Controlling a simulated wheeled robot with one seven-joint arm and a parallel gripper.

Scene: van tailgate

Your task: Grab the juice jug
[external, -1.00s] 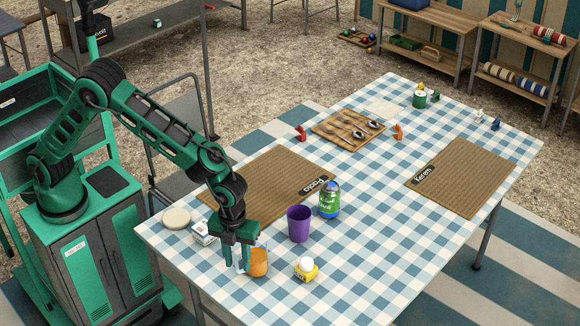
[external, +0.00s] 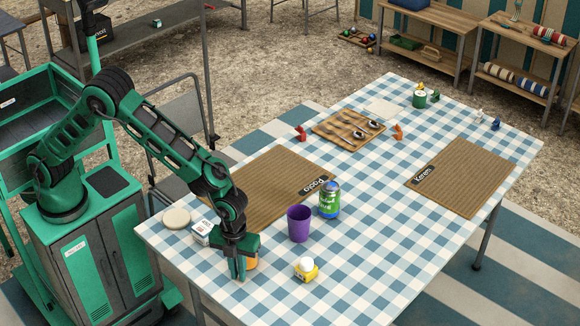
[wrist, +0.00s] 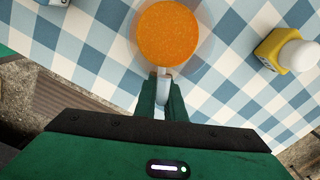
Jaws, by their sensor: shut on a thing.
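The juice jug (wrist: 168,34) is a clear round jug of orange juice, seen from above in the wrist view. In the external view its orange side (external: 252,262) shows at the near left edge of the table, mostly hidden behind my gripper. My gripper (wrist: 165,88) is shut on the jug's pale handle, with a green finger on each side of it. In the external view my gripper (external: 240,270) points down at the jug. The jug appears to stand upright on the checked cloth.
A small white carton (external: 203,232) is close on the left. The cloth (external: 350,285) at the front right is clear.

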